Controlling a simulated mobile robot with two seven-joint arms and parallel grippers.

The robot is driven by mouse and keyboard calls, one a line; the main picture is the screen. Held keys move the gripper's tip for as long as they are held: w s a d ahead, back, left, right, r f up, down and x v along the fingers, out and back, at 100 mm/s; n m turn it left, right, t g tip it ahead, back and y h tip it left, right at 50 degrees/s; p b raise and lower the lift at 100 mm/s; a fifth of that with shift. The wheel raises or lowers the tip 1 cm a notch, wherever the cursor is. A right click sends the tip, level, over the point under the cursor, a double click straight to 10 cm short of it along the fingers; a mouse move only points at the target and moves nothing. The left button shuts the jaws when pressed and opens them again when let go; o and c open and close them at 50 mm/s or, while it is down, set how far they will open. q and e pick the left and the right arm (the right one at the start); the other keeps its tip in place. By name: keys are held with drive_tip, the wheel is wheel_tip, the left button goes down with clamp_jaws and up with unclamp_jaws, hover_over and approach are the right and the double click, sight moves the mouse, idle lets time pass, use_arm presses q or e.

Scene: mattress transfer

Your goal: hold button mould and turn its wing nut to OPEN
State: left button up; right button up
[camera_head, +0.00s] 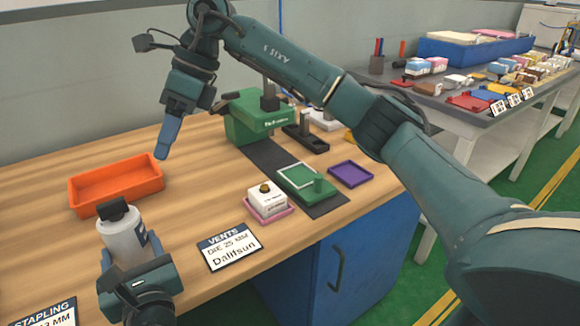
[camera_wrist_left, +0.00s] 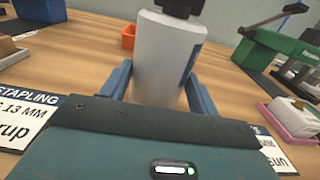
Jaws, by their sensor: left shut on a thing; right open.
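My left gripper (camera_head: 130,252) is shut on a white bottle-like body (camera_head: 121,238) with a dark block-shaped top, held upright at the table's left front. In the left wrist view this white body (camera_wrist_left: 163,58) stands between the two blue fingers. I cannot tell a wing nut or an OPEN mark on it. A small white block with a brass-coloured knob (camera_head: 267,199) sits on a pink tray (camera_head: 270,215) to the right; I cannot tell which is the button mould.
An orange tray (camera_head: 117,185) lies just behind the white body. A label card (camera_head: 230,246) lies at the front edge. A green press (camera_head: 255,118), a green plate (camera_head: 306,180) on a dark strip and a purple tray (camera_head: 350,174) stand right. My right arm crosses above them.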

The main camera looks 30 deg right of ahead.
use_arm(q)
drive_tip(key=shift+r, duration=0.1)
use_arm(e)
drive_tip(key=s+d+f+m+t, duration=0.1)
drive_tip(key=s+d+f+m, duration=0.1)
drive_tip(key=d+f+m, duration=0.3)
drive_tip(key=s+d+f+m+t, duration=0.2)
drive_tip(key=d+f+m, duration=0.4)
drive_tip(key=d+m, duration=0.6)
drive_tip(key=shift+s+d, duration=0.6)
drive_tip(key=shift+d, duration=0.75)
drive_tip(key=shift+f, duration=0.1)
use_arm(q)
drive_tip(key=o, duration=1.5)
drive_tip(key=shift+o, duration=0.2)
